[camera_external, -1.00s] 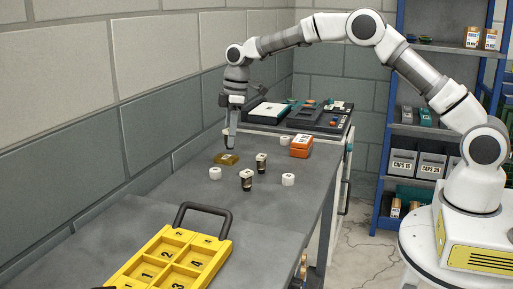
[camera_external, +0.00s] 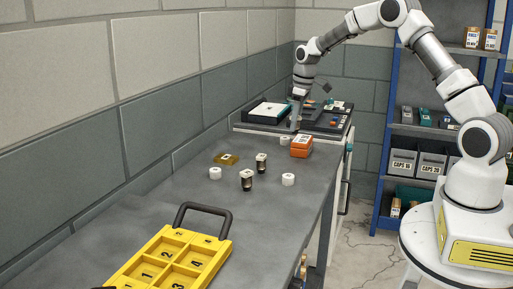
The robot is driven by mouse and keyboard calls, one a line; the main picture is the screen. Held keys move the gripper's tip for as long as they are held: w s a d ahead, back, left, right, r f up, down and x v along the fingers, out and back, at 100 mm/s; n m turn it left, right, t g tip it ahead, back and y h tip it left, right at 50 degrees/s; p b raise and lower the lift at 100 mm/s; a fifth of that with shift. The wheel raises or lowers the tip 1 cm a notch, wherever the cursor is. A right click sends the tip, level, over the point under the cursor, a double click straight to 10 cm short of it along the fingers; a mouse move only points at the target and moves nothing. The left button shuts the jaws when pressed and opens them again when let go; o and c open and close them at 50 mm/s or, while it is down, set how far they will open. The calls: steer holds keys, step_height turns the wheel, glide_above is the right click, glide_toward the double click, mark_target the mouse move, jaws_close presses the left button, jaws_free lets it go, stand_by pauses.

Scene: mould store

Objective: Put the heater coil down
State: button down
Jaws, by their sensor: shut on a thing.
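My gripper (camera_external: 295,127) hangs over the back of the grey bench, pointing down. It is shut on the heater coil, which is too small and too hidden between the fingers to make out. The fingertips are in front of the dark trays and just above and behind a white-topped piece (camera_external: 284,140) and an orange box (camera_external: 301,146). I cannot tell how high the fingertips are above the surface.
A brown flat piece (camera_external: 226,159), two dark cylinders with white tops (camera_external: 261,163) (camera_external: 246,180) and white pieces (camera_external: 215,173) (camera_external: 288,179) stand mid-bench. A yellow numbered case (camera_external: 172,262) lies in front. Black trays (camera_external: 325,122) fill the back. The bench's left side is clear.

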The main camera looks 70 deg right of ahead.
steer(key=w+a+f, duration=0.1)
steer(key=w, duration=0.1)
steer(key=w+a+f, duration=0.3)
steer(key=w+f, duration=0.1)
steer(key=shift+w+a, duration=0.35)
steer(key=shift+f+p, duration=0.3)
steer(key=shift+f, duration=1.65)
steer(key=shift+f, duration=0.15)
steer(key=shift+c, duration=1.4)
jaws_free()
